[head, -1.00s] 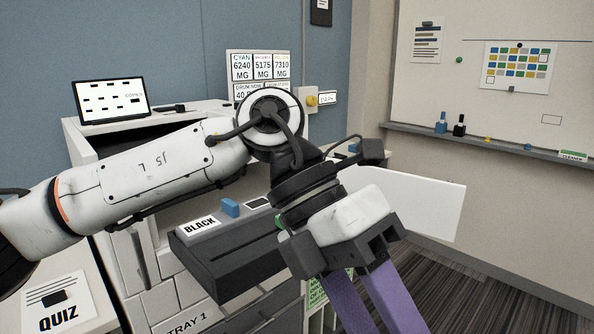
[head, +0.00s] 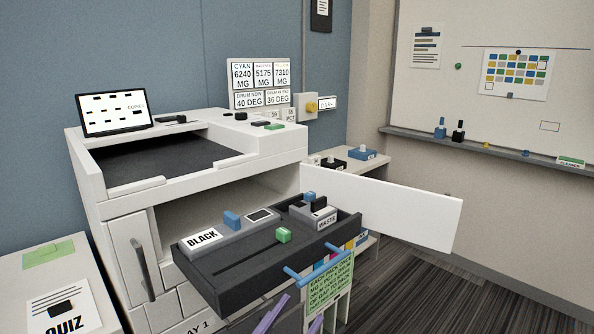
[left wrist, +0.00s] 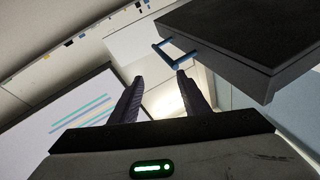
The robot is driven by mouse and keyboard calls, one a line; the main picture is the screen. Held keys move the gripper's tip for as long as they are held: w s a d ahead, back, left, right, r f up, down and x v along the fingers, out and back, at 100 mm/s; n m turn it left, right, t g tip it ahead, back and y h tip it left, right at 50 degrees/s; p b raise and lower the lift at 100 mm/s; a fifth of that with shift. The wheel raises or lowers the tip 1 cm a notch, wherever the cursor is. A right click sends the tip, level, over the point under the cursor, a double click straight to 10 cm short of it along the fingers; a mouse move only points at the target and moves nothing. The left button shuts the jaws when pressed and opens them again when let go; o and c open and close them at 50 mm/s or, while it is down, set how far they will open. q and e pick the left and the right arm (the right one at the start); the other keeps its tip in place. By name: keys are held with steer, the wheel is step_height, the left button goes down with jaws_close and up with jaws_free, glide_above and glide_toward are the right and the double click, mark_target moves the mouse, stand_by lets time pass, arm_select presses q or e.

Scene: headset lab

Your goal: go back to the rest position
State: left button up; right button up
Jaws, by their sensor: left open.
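My left gripper (head: 299,312) shows only as two purple fingertips at the bottom edge of the head view, below the pulled-out drawer (head: 236,290). In the left wrist view its two fingers (left wrist: 160,78) are spread apart with nothing between them. The drawer's blue handle (left wrist: 165,48) appears just beyond the fingertips there; I cannot tell the gap. My right gripper is in neither view.
The white printer (head: 120,205) has its drawer out, holding the BLACK cartridge (head: 203,238) and WASTE box (head: 325,222). A white door panel (head: 400,212) sticks out to the right. A side table with a QUIZ sheet (head: 60,305) stands at left. Carpet shows at right.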

arm_select(q)
steer(key=s+a+f+n+g+y, duration=0.2)
steer(key=s+a+f+n+y, duration=0.15)
steer(key=f, duration=0.55)
steer(key=s+a+f+n+g+y, duration=0.25)
steer(key=s+a+f, duration=0.2)
steer(key=f, duration=0.45)
steer(key=s+a+f+n+g+y+p, duration=0.1)
steer(key=s+a+f+g+y, duration=0.1)
steer(key=s+a+f+g, duration=0.2)
steer(key=s+a+f, duration=0.3)
steer(key=s+f, duration=0.4)
steer(key=s, duration=0.2)
steer(key=shift+f+y, duration=0.35)
steer(key=shift+y, duration=0.05)
steer(key=shift+a+g, duration=0.1)
steer(key=shift+g, duration=0.15)
stand_by(0.9)
